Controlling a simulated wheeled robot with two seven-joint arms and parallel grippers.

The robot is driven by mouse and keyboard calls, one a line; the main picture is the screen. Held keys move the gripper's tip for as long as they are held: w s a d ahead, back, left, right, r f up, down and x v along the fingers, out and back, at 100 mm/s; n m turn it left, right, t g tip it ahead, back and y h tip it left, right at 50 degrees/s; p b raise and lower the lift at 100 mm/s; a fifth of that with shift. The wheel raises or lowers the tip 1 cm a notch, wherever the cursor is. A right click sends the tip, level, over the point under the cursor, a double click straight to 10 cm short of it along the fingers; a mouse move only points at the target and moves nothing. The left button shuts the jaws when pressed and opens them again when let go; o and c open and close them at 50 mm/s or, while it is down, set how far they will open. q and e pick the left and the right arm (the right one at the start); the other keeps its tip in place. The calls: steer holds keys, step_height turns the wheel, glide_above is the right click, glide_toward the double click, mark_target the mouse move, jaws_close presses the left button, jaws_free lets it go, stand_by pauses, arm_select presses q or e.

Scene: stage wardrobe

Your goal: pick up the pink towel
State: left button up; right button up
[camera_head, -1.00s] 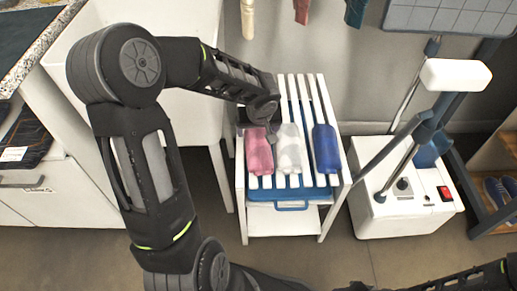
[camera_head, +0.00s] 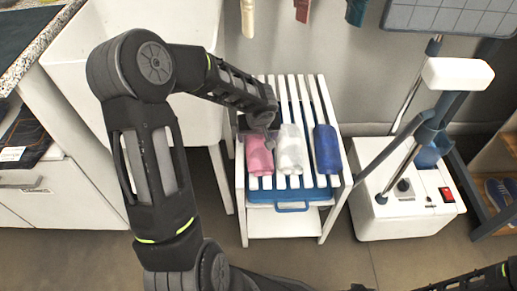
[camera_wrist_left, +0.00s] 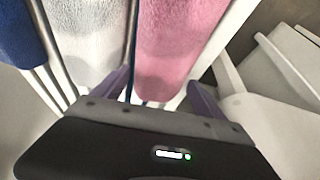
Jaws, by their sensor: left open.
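The pink towel (camera_head: 259,161) lies rolled on the left of the white slatted stand, next to a white towel. In the left wrist view the pink towel (camera_wrist_left: 176,42) fills the upper middle. My left gripper (camera_head: 257,137) is over the pink towel's far end, and its jaws are partly hidden by the wrist. In the left wrist view the purple fingers of my left gripper (camera_wrist_left: 160,88) are spread apart, one on each side of the towel's line, with nothing held. I cannot tell whether they touch the towel. My right gripper is out of view.
The white towel (camera_head: 290,150) and a blue towel (camera_head: 326,149) lie to the right on the slatted stand (camera_head: 268,199). A blue-handled tray (camera_head: 293,207) sits under the slats. A white wheeled machine (camera_head: 405,213) stands right of the stand, and a white cabinet (camera_head: 95,190) stands left.

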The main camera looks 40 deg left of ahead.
arm_select(q)
steer(key=shift+c, duration=0.3)
steer(key=c, duration=1.1)
